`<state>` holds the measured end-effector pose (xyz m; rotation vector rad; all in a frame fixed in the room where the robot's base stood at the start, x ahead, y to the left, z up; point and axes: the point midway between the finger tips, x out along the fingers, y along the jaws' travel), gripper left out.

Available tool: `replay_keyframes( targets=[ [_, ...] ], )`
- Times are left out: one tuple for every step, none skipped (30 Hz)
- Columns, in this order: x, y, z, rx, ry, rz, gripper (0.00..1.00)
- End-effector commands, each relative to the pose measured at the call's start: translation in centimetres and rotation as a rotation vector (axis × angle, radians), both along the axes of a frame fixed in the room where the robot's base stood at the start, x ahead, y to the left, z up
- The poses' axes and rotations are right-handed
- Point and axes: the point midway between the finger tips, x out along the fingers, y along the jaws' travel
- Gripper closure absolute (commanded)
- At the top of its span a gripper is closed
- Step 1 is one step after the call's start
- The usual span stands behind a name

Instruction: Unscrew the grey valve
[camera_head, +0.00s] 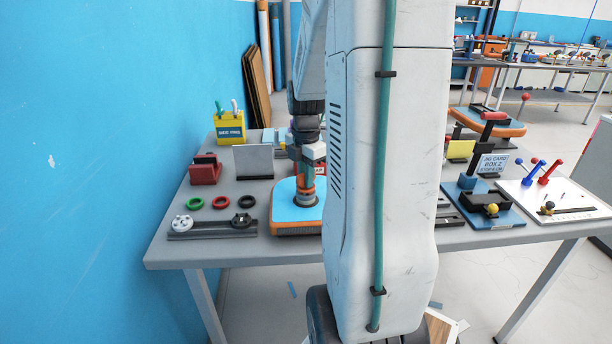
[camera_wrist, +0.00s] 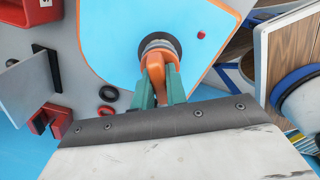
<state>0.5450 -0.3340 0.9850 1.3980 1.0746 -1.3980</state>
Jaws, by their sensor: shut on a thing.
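The inflatable board (camera_head: 284,217) has a blue top and an orange edge and lies on the table; it also shows in the wrist view (camera_wrist: 113,31). The round dark grey valve (camera_head: 306,199) sits on its blue top, and its grey rim shows in the wrist view (camera_wrist: 160,42). My gripper (camera_head: 306,186) points down over the valve, with teal fingers and orange tips. In the wrist view my gripper (camera_wrist: 159,68) is shut on the valve, its tips at the middle of the round part. The tips hide the valve's centre.
Left of the board are a grey rail (camera_head: 212,235) with a white round part (camera_head: 181,223) and a black one (camera_head: 242,219), small rings (camera_head: 221,202), a red block (camera_head: 205,170) and an upright grey plate (camera_head: 253,161). A blue wall (camera_head: 90,150) borders the left.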

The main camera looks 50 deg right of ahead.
Motion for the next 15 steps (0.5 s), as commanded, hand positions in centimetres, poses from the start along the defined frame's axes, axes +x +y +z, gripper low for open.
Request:
replay_keyframes(
  targets=[
    [-0.03,0.01,-0.03,0.0,0.001,0.0,1.0],
    [-0.03,0.01,-0.03,0.0,0.001,-0.001,1.0],
    [-0.03,0.01,-0.03,0.0,0.001,-0.001,1.0],
    [-0.03,0.01,-0.03,0.0,0.001,-0.001,1.0],
    [-0.03,0.01,-0.03,0.0,0.001,-0.002,1.0],
    [-0.03,0.01,-0.03,0.0,0.001,0.002,1.0],
    [-0.03,0.01,-0.03,0.0,0.001,0.012,1.0],
    [-0.03,0.01,-0.03,0.0,0.001,0.032,1.0],
    [-0.03,0.01,-0.03,0.0,0.001,0.071,1.0],
    [-0.03,0.01,-0.03,0.0,0.001,0.107,1.0],
    [-0.04,0.01,-0.04,0.0,0.001,0.144,1.0],
    [-0.04,0.01,-0.04,0.0,0.001,0.189,1.0],
    [-0.04,0.01,-0.04,0.0,0.001,0.221,1.0],
    [-0.04,0.01,-0.04,0.001,0.001,0.247,1.0],
    [-0.04,0.02,-0.04,0.001,0.001,0.273,1.0]
  ],
)
